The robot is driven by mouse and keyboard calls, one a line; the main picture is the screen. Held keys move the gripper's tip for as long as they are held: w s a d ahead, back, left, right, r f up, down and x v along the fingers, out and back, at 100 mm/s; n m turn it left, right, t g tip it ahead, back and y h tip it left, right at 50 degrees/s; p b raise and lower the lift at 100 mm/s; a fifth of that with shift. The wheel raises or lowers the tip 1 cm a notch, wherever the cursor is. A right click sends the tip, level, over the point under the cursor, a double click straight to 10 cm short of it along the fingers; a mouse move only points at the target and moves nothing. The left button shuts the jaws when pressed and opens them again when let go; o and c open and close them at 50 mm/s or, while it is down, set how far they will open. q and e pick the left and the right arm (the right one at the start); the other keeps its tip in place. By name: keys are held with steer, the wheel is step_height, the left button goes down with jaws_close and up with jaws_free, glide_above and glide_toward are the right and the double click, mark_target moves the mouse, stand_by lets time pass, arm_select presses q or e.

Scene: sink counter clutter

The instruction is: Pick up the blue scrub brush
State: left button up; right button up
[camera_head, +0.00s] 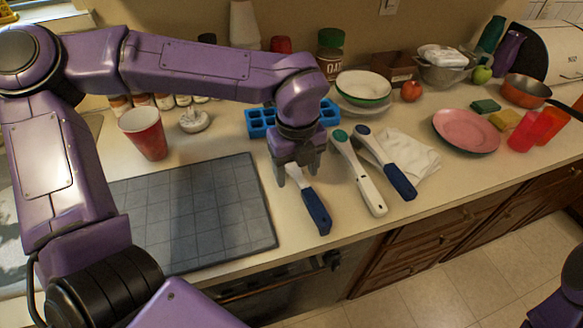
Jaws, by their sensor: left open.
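My left gripper (297,174) points down, open, over a brush with a dark blue handle (316,212) that lies on the counter. The fingers are around or just above its pale neck; I cannot tell whether they touch it. This brush's head is hidden behind the gripper. To the right lies another brush with a dark blue grip (400,182), a white neck and a blue head. Between them lies a white-handled brush (371,194) with a green head. My right gripper is not in view.
A grey gridded mat (225,215) lies left of the brushes. A blue tray (261,117) is behind the gripper, and a white cloth (412,150) lies by the right brush. A red cup (147,135), stacked bowls (362,87) and a pink plate (465,128) stand around. The counter's front edge is close.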

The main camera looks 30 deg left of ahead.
mark_target(300, 178)
arm_select(q)
steer(key=w+f, duration=0.1)
steer(key=f, duration=0.2)
steer(key=w+f, duration=0.1)
steer(key=f, duration=0.1)
steer(key=shift+w+f+p, duration=0.2)
steer(key=shift+w+p, duration=0.1)
steer(key=shift+s+r, duration=0.1)
steer(key=shift+s, duration=0.15)
steer(key=shift+s+r, duration=0.15)
steer(key=shift+s, duration=0.1)
steer(key=shift+c, duration=1.2)
steer(key=c, duration=0.5)
steer(key=shift+w, duration=0.1)
steer(key=c, duration=0.3)
steer(key=shift+c, duration=0.2)
